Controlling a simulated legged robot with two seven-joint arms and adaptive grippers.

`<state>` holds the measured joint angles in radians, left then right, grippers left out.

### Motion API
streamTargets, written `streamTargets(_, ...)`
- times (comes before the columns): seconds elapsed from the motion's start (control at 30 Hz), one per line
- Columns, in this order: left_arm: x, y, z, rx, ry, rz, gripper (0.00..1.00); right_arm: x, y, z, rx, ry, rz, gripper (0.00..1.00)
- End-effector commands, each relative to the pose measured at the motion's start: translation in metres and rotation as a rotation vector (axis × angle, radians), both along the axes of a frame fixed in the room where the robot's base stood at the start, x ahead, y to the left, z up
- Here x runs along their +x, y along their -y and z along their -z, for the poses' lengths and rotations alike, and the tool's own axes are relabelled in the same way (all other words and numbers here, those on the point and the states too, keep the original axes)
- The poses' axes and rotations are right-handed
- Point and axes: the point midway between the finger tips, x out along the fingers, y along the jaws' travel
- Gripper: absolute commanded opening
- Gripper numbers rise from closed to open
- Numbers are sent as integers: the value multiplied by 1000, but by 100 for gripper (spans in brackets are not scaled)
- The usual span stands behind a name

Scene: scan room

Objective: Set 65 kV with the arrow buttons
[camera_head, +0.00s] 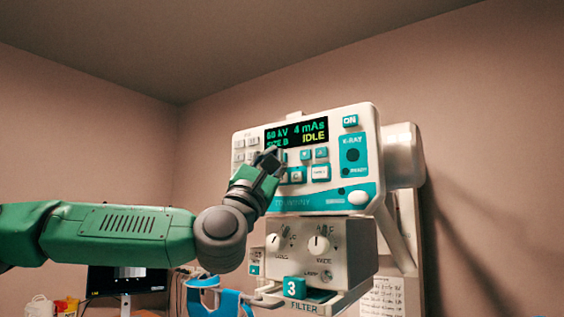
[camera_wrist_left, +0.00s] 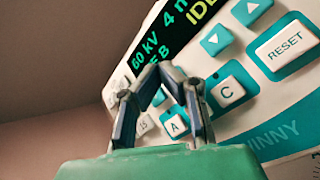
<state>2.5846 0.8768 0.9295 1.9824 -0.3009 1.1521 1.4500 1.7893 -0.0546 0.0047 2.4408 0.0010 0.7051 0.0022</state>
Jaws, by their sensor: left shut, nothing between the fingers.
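The control panel (camera_head: 348,190) is a white and teal box on the X-ray unit. Its display (camera_head: 296,132) reads 60 kV, 4 mAs, SIZE B and IDLE; the 60 kV also shows in the left wrist view (camera_wrist_left: 146,52). A down-arrow button (camera_wrist_left: 215,40) and an up-arrow button (camera_wrist_left: 252,10) lie below the mAs side. My left gripper (camera_head: 271,158) is shut and empty, at the panel just below the display's left part. It hides the keys behind it, so I cannot tell whether it touches one. My right gripper is not in view.
Buttons A (camera_wrist_left: 175,126), C (camera_wrist_left: 227,91) and RESET (camera_wrist_left: 286,45) sit close by. Below are two knobs (camera_head: 319,245) and the filter slot with a teal tag 3 (camera_head: 294,287). A dark monitor (camera_head: 127,280) stands lower left.

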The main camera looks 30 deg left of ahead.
Motion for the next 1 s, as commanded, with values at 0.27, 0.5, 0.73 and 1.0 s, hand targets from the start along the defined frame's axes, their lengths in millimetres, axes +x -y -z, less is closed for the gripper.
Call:
streamTargets(0.27,1,0,0,0,0,0,0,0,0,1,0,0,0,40)
streamTargets(0.5,4,1,0,0,1,0,0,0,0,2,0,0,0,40)
streamTargets(0.73,7,1,0,0,0,0,0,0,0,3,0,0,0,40)
streamTargets(1.0,9,1,0,1,-1,1,0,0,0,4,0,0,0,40)
